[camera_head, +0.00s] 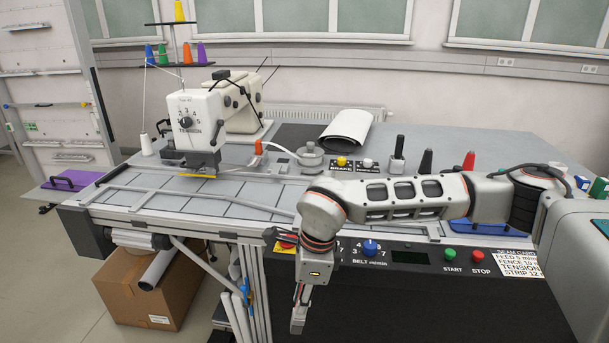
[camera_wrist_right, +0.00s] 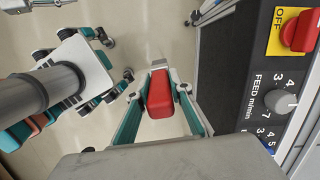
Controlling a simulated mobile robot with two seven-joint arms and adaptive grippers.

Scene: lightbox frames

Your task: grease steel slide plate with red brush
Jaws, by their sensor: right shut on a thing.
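My right gripper (camera_head: 299,310) hangs fingers-down in front of the table's front edge and control panel. In the right wrist view its fingers (camera_wrist_right: 160,98) are shut on a red, block-like thing (camera_wrist_right: 160,92), which looks like the red brush; no bristles show. The red thing cannot be made out in the head view. The grey worktop (camera_head: 235,192) behind the gripper has flat, dark-lined plates; I cannot tell which is the steel slide plate. The gripper is apart from these plates. My left gripper is out of view.
A white sewing machine (camera_head: 197,118) stands at the back left. The control panel (camera_head: 410,257) runs along the front. A cardboard box (camera_head: 135,295) is below.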

